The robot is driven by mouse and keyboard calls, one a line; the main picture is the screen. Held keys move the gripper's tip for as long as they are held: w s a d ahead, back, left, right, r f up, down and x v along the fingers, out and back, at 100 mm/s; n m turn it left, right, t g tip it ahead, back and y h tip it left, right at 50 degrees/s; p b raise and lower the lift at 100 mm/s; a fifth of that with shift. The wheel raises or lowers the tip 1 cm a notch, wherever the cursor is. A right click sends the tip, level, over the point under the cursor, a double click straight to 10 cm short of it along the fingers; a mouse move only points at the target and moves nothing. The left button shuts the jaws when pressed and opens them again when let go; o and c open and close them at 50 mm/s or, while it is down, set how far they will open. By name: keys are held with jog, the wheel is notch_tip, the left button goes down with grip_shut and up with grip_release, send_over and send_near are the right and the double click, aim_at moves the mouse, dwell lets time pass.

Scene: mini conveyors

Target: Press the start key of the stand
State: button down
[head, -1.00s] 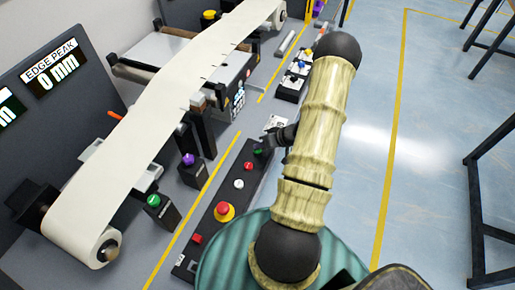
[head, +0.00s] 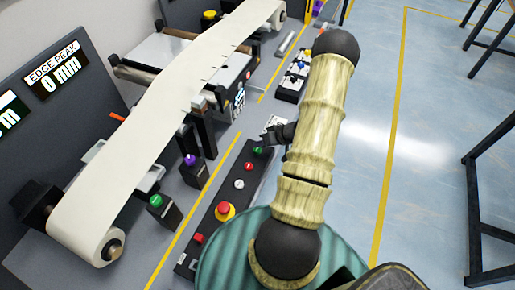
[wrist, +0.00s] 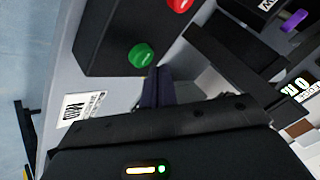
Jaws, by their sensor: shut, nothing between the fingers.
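A long dark control panel (head: 217,215) lies along the front of the stand. Its far end carries a green key (head: 258,151), with red and white keys and a red mushroom button on a yellow ring (head: 225,211) nearer to me. My gripper (head: 269,138) is shut and empty beside the green key at the panel's far end. In the wrist view the green key (wrist: 142,55) stands just above the fingertips (wrist: 154,75), and a gap seems to show between them. Any lettering on the key is too small to read.
A separate box with a green button (head: 155,201) and one with a purple knob (head: 190,160) stand left of the panel. A white web (head: 150,120) runs to a roll at lower left. A small switch block (head: 290,88) lies beyond.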

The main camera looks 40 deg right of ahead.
aim_at(260, 150)
jog(key=shift+r+p, duration=2.55)
jog(key=shift+p, duration=0.1)
